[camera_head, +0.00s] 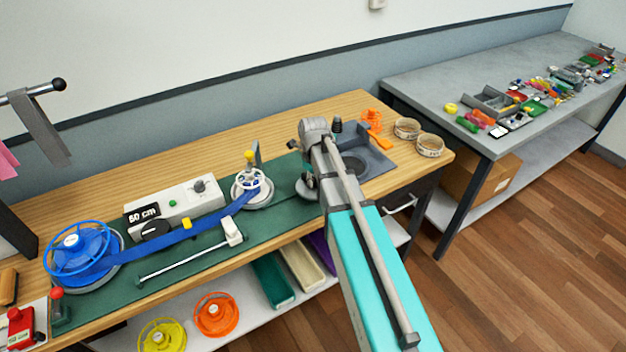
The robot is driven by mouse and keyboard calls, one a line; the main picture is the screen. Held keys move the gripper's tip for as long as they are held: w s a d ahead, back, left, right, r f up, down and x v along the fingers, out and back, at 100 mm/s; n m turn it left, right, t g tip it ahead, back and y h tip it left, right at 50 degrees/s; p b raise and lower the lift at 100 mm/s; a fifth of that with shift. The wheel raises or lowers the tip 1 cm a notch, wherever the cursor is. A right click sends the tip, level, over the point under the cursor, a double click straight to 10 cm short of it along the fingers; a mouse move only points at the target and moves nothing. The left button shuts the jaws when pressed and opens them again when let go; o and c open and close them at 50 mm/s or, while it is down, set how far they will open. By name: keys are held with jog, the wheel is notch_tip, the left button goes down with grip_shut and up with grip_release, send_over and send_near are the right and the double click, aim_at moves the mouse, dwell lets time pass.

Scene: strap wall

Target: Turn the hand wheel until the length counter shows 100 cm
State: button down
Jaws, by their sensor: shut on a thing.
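The length counter (144,214) on the white box reads 50 cm. A white spoked hand wheel (252,179) with a yellow knob (249,157) stands on a round grey base right of the box. A blue strap (185,235) runs from the blue reel (72,242) at the left to this wheel. My arm reaches in from the lower right, and its grey end is right of the wheel, over the bench. I cannot make out the gripper's fingers or anything held; the arm hides that area. The yellow knob shows clear of my arm.
The wooden bench (215,145) carries a green mat (190,262), a white slider on a rod (232,231), a grey tray (372,160), tape rolls (407,128) and orange parts (372,118). Reels and bins sit on the shelf below. A cluttered grey table (425,90) stands at the right.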

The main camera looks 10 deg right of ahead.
dwell(0.3)
jog(key=c, duration=0.6)
grip_release()
jog(key=shift+n, duration=0.6)
